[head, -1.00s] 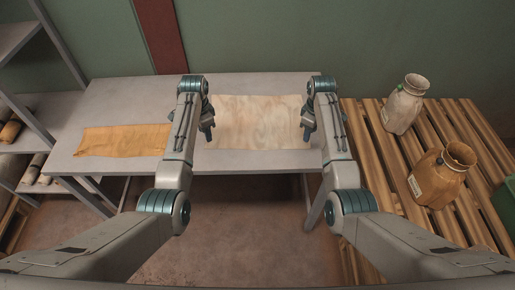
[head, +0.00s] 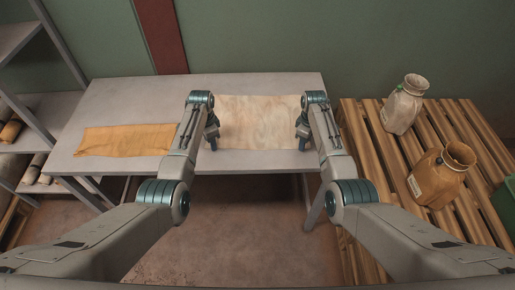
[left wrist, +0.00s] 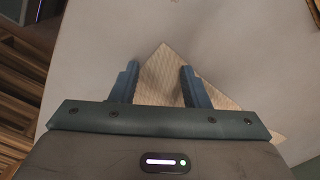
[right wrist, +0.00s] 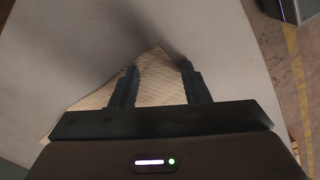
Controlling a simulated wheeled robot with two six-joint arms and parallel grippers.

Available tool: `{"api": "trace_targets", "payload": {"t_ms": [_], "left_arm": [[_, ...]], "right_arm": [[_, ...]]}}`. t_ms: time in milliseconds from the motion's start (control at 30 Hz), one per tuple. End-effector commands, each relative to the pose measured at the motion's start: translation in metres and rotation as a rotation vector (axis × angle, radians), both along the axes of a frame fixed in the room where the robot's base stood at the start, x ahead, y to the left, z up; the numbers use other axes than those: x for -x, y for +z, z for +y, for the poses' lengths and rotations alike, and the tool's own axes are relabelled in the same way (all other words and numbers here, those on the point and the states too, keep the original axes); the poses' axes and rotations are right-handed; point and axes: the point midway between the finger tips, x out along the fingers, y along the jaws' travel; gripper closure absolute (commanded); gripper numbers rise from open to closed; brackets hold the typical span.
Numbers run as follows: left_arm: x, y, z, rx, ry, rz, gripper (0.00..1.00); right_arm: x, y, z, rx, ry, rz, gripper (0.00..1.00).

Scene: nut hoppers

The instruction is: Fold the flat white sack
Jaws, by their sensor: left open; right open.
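The flat white sack (head: 258,118) lies spread out on the grey table in the head view. My left gripper (head: 212,143) is at its near left corner. In the left wrist view a corner of the sack (left wrist: 163,72) shows between the open fingers of the left gripper (left wrist: 158,78). My right gripper (head: 303,142) is at the near right corner. In the right wrist view a corner of the sack (right wrist: 155,65) lies between the open fingers of the right gripper (right wrist: 158,72). Whether either gripper touches the cloth I cannot tell.
An orange-brown flat sack (head: 125,140) lies on the left of the grey table (head: 150,95). A wooden pallet (head: 365,160) on the right bears a filled white sack (head: 401,108) and a filled brown sack (head: 436,182). A shelf (head: 58,115) stands at the left.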

Motion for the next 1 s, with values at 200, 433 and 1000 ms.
{"api": "trace_targets", "payload": {"t_ms": [200,433,1000], "left_arm": [[-0.0001,-0.0023,0.0001,0.0,0.0,0.0,0.58],[-0.0001,-0.0032,0.0001,0.0,0.0,0.0,0.58],[0.0004,-0.0041,0.0,0.001,0.0,0.001,0.94]], "right_arm": [[0.0,-0.0023,-0.0001,0.0,0.0,0.0,0.58],[0.0001,-0.0023,-0.0001,0.0,0.0,0.0,0.58],[0.0004,-0.0036,-0.0001,0.0,0.0,0.001,0.94]]}}
